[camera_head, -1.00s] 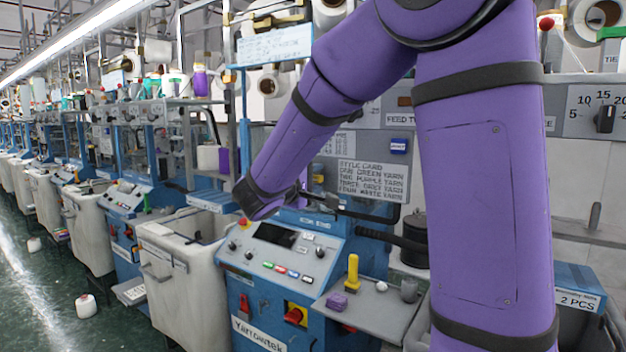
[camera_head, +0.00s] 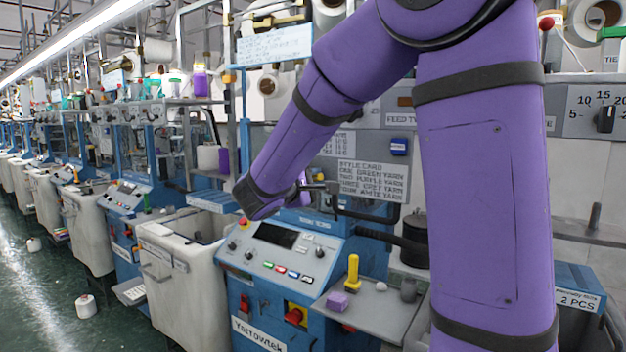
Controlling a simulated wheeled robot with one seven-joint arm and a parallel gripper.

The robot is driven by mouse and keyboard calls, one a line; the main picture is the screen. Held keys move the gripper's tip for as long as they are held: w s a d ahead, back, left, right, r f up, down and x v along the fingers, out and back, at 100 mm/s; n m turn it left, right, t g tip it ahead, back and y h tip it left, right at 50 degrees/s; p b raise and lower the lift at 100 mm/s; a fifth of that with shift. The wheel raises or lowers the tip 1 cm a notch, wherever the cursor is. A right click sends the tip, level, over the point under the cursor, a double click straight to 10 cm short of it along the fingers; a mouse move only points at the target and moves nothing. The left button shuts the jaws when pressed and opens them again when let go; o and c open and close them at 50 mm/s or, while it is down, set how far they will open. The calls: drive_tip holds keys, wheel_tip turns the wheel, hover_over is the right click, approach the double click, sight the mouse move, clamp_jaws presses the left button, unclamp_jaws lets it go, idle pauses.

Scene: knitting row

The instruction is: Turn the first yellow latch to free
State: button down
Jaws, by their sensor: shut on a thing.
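My gripper (camera_head: 322,187) shows only in part past the end of my purple arm, in front of the knitting machine (camera_head: 290,262) and just left of the style card (camera_head: 374,181). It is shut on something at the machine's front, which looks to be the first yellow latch.
A sloping control panel (camera_head: 275,255) and a white bin (camera_head: 180,270) stand to the left.

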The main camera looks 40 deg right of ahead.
drive_tip(key=n, duration=1.1)
drive_tip(key=shift+n, duration=1.8)
drive_tip(key=c, duration=1)
unclamp_jaws()
drive_tip(key=shift+c, duration=0.2)
drive_tip(key=shift+a, duration=0.1)
